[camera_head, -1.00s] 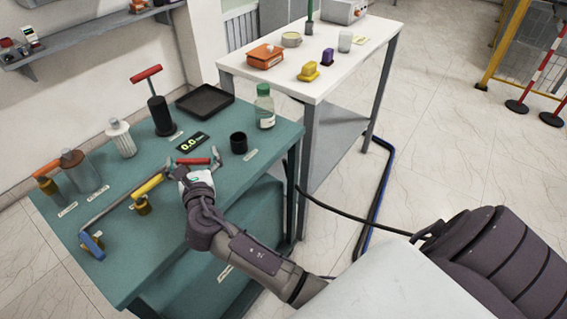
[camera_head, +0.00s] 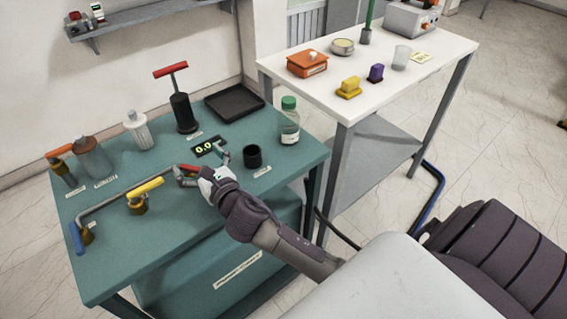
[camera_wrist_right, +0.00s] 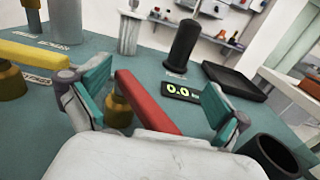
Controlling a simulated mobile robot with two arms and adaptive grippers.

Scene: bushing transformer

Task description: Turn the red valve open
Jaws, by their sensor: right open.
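The red valve has a red bar handle (camera_head: 189,169) on the teal table, partly hidden behind my right gripper (camera_head: 201,164). In the right wrist view the red handle (camera_wrist_right: 146,103) slants from upper left to lower right, above a brass body (camera_wrist_right: 117,110). My right gripper (camera_wrist_right: 155,101) is open, with its teal-padded fingers spread to either side of the handle. The handle's near end runs close to the palm; whether it touches is unclear. A digital display (camera_head: 207,147) just behind reads 0.0. My left gripper is not in view.
A yellow-handled valve (camera_head: 146,188) and a blue handle (camera_head: 76,239) stand left on the pipe. A black cup (camera_head: 253,157) and green-capped bottle (camera_head: 289,122) are close on the right. A black pump with red T-handle (camera_head: 184,110) and black tray (camera_head: 234,103) are behind.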

